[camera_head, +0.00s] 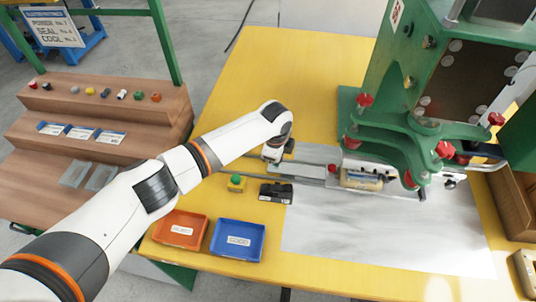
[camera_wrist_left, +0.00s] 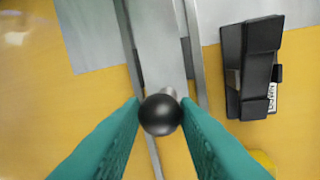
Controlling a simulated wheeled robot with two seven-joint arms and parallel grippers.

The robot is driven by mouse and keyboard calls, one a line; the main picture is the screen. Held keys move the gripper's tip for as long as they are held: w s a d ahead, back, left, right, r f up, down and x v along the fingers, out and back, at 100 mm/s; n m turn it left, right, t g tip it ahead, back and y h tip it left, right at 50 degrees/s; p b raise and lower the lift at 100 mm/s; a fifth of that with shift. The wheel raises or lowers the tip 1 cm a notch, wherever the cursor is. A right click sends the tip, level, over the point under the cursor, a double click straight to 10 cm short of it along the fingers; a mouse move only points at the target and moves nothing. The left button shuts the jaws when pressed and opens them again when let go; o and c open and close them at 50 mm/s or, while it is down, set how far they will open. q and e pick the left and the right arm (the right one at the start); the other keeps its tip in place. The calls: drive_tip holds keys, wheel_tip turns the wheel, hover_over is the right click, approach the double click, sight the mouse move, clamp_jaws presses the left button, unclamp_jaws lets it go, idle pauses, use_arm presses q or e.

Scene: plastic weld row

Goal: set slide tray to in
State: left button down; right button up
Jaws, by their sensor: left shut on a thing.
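The slide tray (camera_head: 312,171) is a flat grey metal plate between rails, lying on the yellow table and running right under the green press. In the left wrist view the grey plate (camera_wrist_left: 156,45) and its rails run up the picture from a round black knob (camera_wrist_left: 160,116). My left gripper (camera_head: 271,156) is at the tray's left end. In the left wrist view its teal fingers (camera_wrist_left: 160,128) are shut on the black knob from both sides. A beige part (camera_head: 361,180) sits at the tray's right part, beneath the press. My right gripper is not in view.
A black rocker box (camera_head: 276,192) marked DOWN and a yellow box with a green button (camera_head: 237,184) stand close in front of the rails. An orange bin (camera_head: 181,229) and a blue bin (camera_head: 238,241) are nearer. The green press (camera_head: 400,110) towers at right.

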use_arm(q)
drive_tip(key=shift+d, duration=0.15)
drive_tip(key=c, duration=1.1)
unclamp_jaws()
drive_tip(key=shift+r, duration=0.15)
drive_tip(key=r, duration=0.4)
drive_tip(key=s+r, duration=0.1)
drive_tip(key=r, duration=0.2)
drive_tip(key=s+a+r, duration=0.1)
drive_tip(key=r, duration=0.3)
drive_tip(key=shift+s+r+b, duration=0.1)
drive_tip(key=shift+r+b, duration=0.2)
